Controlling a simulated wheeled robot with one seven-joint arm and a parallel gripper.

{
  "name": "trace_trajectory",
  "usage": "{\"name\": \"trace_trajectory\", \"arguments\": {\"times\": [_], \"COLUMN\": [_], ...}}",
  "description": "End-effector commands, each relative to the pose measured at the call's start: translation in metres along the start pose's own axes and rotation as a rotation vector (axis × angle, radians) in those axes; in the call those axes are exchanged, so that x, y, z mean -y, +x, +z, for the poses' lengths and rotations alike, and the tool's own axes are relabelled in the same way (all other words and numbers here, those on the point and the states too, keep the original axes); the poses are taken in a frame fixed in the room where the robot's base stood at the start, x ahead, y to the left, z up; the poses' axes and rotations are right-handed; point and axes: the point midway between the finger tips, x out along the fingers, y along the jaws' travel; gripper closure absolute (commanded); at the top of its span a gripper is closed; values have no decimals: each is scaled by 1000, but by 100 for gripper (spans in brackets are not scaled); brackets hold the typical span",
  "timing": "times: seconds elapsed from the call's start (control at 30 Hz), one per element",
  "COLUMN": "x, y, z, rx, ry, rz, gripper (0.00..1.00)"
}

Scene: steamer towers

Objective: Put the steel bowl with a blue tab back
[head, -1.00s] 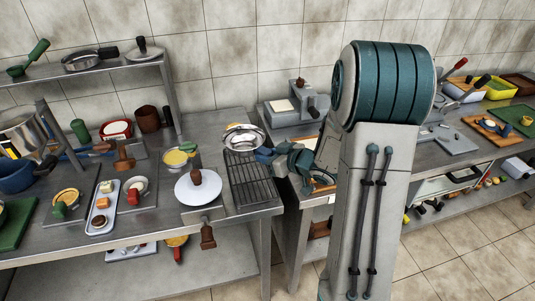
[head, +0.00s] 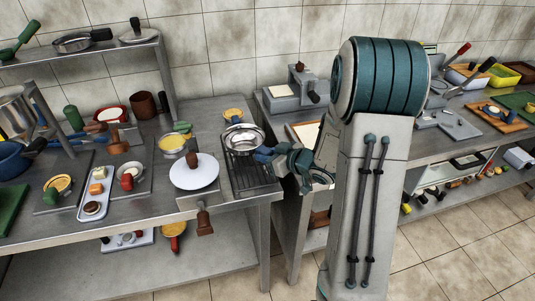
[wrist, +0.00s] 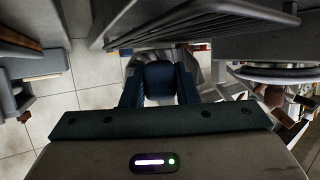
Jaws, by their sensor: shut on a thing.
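The steel bowl (head: 245,139) is shiny and round, upright over the back part of a dark wire rack (head: 252,178) in the head view. I cannot tell whether it touches the rack. My gripper (head: 267,154) reaches in from the right and is shut at the bowl's right side. In the wrist view, a blue tab (wrist: 159,80) sits between the two fingers of my gripper (wrist: 160,92). The bowl itself is mostly hidden there.
A yellow-filled dish (head: 233,115) stands right behind the bowl. A white plate with a brown knob (head: 194,172) and a steel pot of yellow food (head: 173,144) are to the left. A gap separates this table from the right counter (head: 283,112).

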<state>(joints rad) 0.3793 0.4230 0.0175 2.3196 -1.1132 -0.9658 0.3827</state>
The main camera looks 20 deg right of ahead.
Motion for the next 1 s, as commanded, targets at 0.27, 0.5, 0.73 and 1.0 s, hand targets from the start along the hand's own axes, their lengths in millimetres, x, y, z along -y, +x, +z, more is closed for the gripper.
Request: {"name": "trace_trajectory", "arguments": {"times": [0.27, 0.5, 0.73, 1.0], "x": [0, 0, 0, 0], "y": [0, 1, 2, 4], "z": [-1, 2, 5, 9], "rx": [-2, -2, -2, -2], "ry": [-1, -1, -1, -1], "rz": [0, 0, 0, 0], "gripper": [100, 100, 100, 100]}}
